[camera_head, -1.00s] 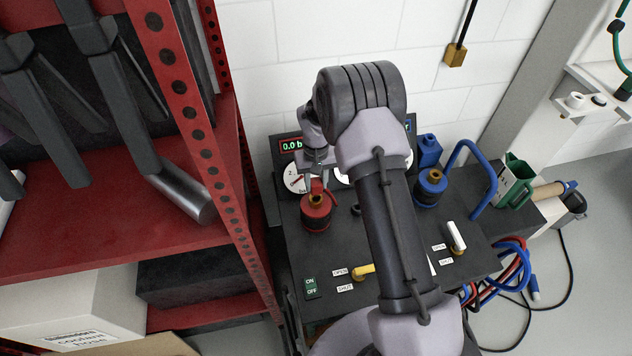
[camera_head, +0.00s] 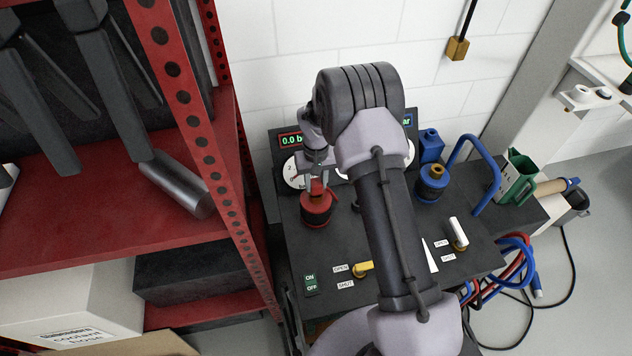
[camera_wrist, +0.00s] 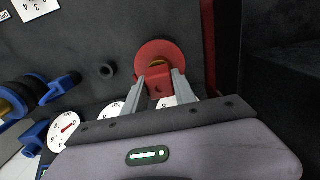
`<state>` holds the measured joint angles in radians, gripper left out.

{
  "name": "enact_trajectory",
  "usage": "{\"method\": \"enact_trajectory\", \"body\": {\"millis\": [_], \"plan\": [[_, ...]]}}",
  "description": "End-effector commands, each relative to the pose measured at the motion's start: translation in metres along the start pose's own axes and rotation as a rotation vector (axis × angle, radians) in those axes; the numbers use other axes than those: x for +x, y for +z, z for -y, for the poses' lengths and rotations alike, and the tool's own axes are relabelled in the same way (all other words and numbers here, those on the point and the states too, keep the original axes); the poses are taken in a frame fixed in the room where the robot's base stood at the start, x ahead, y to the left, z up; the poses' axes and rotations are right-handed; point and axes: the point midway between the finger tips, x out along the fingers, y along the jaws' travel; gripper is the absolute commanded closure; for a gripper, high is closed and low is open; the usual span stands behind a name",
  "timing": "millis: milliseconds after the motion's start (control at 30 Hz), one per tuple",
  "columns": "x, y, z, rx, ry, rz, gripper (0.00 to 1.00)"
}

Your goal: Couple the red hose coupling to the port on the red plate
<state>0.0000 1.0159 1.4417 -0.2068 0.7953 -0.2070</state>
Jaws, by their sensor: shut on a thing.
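My gripper (camera_head: 317,184) is shut on the red hose coupling (camera_head: 317,187). The coupling is a small red block between the two grey fingers, and it also shows in the wrist view (camera_wrist: 158,85). The red port base (camera_head: 317,209) stands on the dark bench top, directly below the coupling. From the wrist it shows as a red disc (camera_wrist: 154,50) with a sliver of brass port (camera_wrist: 157,63) beside the coupling. The coupling covers most of the port. I cannot tell whether it is seated on it or just above it.
A blue port unit (camera_head: 432,182) and a blue curved hose (camera_head: 474,160) are at the right. Gauges stand behind. A red shelf frame (camera_head: 205,150) is close on the left.

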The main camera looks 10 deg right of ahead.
Motion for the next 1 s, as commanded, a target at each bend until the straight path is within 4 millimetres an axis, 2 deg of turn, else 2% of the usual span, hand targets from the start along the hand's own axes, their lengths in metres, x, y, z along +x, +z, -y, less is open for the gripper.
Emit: {"method": "enact_trajectory", "body": {"millis": [267,300,400,667,767,867,1000], "plan": [[0.009,0.000,0.000,0.000,0.000,0.000,1.00],[0.009,0.000,0.000,0.000,0.000,-0.001,0.64],[0.008,0.000,0.000,0.000,0.000,0.000,0.44],[0.008,0.000,0.000,0.000,0.000,0.000,0.42],[0.002,0.000,0.000,0.000,0.000,-0.001,0.42],[-0.021,-0.001,0.000,0.000,0.000,-0.004,0.42],[-0.070,-0.001,0.000,-0.001,0.000,-0.004,0.42]]}}
